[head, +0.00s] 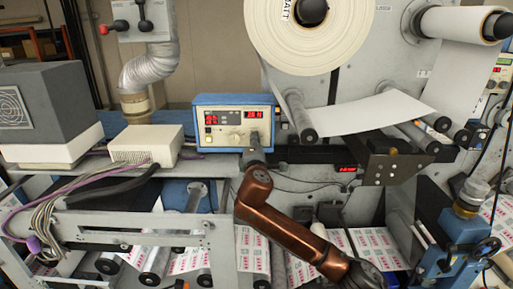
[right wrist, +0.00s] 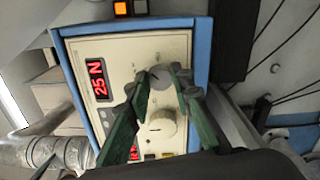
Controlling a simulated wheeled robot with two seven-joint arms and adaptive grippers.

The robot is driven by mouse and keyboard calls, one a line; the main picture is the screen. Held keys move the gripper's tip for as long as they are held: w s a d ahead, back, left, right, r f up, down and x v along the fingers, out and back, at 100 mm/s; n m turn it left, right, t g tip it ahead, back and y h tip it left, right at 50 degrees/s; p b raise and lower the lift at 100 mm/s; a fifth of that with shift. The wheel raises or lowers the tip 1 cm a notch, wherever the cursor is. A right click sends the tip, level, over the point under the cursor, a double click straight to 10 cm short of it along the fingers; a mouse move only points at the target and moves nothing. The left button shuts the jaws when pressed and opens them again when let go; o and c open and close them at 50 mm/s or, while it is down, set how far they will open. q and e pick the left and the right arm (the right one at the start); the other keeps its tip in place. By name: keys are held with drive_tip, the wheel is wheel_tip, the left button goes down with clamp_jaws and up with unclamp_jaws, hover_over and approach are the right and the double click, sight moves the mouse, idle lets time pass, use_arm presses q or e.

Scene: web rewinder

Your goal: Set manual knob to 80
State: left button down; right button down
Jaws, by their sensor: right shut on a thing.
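The blue-framed control box (head: 235,125) stands on the machine's ledge in the head view, with red displays and a cream front panel. In the right wrist view its panel (right wrist: 110,115) appears turned on its side, with a red display (right wrist: 97,79) that seems to read 25 N. My right gripper (right wrist: 160,82) is shut on a round grey knob (right wrist: 158,71), a green finger on either side of it. A second, cream knob (right wrist: 156,127) lies between the fingers nearer the camera, apparently free. The knob labels are not readable. My left gripper is not in view.
A white box (head: 145,147) with cables stands left of the control box. A large paper roll (head: 308,35) hangs above right, its web (head: 370,113) running right. Printed label webs (head: 300,270) run below my right arm. A blue valve-like unit (head: 465,235) stands at right.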

drive_tip(key=m+b, duration=0.1)
drive_tip(key=m, duration=0.3)
drive_tip(key=m+b, duration=0.2)
drive_tip(key=m, duration=0.2)
drive_tip(key=shift+f+m, duration=0.2)
drive_tip(key=shift+m, duration=0.4)
drive_tip(key=c, duration=1.7)
unclamp_jaws()
drive_tip(key=shift+r, duration=0.1)
drive_tip(key=s, duration=1.2)
